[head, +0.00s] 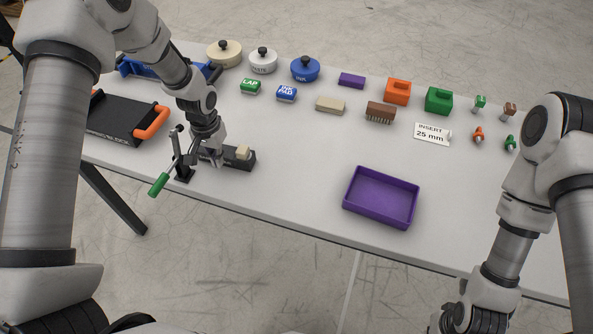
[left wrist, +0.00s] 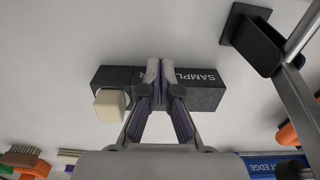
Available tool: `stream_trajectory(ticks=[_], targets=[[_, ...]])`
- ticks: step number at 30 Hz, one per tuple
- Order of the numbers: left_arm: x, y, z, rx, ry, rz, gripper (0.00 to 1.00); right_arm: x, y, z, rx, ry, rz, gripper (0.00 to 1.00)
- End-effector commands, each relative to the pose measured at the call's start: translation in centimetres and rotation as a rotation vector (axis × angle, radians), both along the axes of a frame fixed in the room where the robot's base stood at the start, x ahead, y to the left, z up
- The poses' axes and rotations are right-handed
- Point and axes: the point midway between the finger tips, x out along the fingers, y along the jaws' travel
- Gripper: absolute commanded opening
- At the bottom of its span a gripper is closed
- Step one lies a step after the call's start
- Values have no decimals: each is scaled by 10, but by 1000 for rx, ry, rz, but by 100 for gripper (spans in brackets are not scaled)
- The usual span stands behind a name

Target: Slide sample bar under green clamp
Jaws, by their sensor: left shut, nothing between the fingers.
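The sample bar (head: 233,165) is a dark block lying on the table beside the green clamp. In the left wrist view it shows as a dark bar lettered "SAMPL" (left wrist: 206,88), the rest covered by my fingers. A cream block (left wrist: 111,104) sits at its left end there. The green clamp (head: 182,160) has a dark post and base and a green handle (head: 159,184) pointing down-left; its dark base (left wrist: 240,25) is apart from the bar in the wrist view. My left gripper (head: 213,158) is shut and empty, fingertips over the bar's middle; contact is unclear.
A black plate with orange handles (head: 128,117) lies left of the clamp. A purple tray (head: 381,197) stands right, with clear table between it and the bar. Lidded pots (head: 263,61), small blocks (head: 330,105) and an insert card (head: 432,133) lie farther back.

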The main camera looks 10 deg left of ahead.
Motion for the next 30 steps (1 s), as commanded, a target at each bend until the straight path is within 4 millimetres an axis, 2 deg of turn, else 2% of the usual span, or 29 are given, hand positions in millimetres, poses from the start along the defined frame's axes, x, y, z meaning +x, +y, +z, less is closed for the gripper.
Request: stream_trajectory(ticks=[7,21,30], targets=[[0,0,3,0,0,0,0,0,0,3,0,0,0,0],[0,0,49,0,1,0,0,0,0,43,0,0,0,0],[0,0,49,0,1,0,0,0,0,43,0,0,0,0]])
